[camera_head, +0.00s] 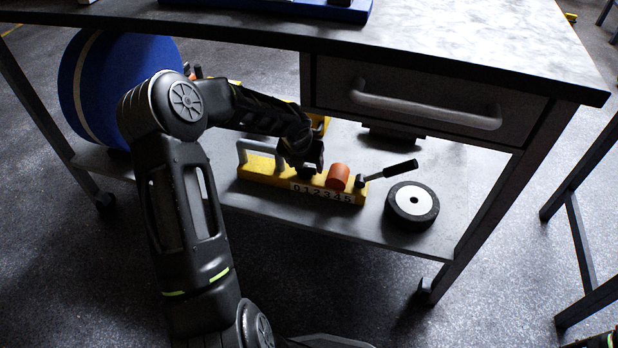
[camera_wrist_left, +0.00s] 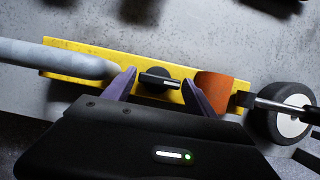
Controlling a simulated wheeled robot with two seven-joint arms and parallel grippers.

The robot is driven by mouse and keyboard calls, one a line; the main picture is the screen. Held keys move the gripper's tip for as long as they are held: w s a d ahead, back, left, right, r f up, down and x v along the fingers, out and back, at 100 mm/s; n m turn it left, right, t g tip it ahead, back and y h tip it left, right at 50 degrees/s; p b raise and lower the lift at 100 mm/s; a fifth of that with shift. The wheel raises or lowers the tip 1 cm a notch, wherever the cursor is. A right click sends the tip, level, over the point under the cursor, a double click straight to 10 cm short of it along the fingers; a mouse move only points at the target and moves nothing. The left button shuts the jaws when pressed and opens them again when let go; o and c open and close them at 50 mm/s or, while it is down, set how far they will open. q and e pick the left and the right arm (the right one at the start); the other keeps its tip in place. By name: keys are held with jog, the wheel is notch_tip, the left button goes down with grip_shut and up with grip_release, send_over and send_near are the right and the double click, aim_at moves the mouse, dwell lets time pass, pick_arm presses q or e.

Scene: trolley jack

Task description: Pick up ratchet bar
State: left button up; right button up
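A yellow holder (camera_head: 258,171) numbered along its front stands on the lower shelf; it also shows in the wrist view (camera_wrist_left: 62,59). My left gripper (camera_head: 304,160) is over its middle. In the wrist view the fingers (camera_wrist_left: 160,84) are open, one on either side of a black upright piece (camera_wrist_left: 158,77), with small gaps showing. A bar with a black grip and silver shaft (camera_head: 388,171) leans out at the holder's right end; its shaft shows in the wrist view (camera_wrist_left: 278,105). I cannot tell which of these is the ratchet bar. My right gripper is out of view.
An orange cylinder (camera_head: 338,176) stands just right of the gripper and a grey cylindrical piece (camera_wrist_left: 70,59) to its left. A black wheel (camera_head: 411,206) lies on the shelf at the right. The tabletop and drawer (camera_head: 420,95) overhang the shelf. A large blue disc (camera_head: 125,80) stands at left.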

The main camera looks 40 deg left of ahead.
pick_arm(q)
grip_shut()
jog(key=shift+w+r, duration=0.1)
jog(key=shift+r, duration=0.05)
dwell(0.6)
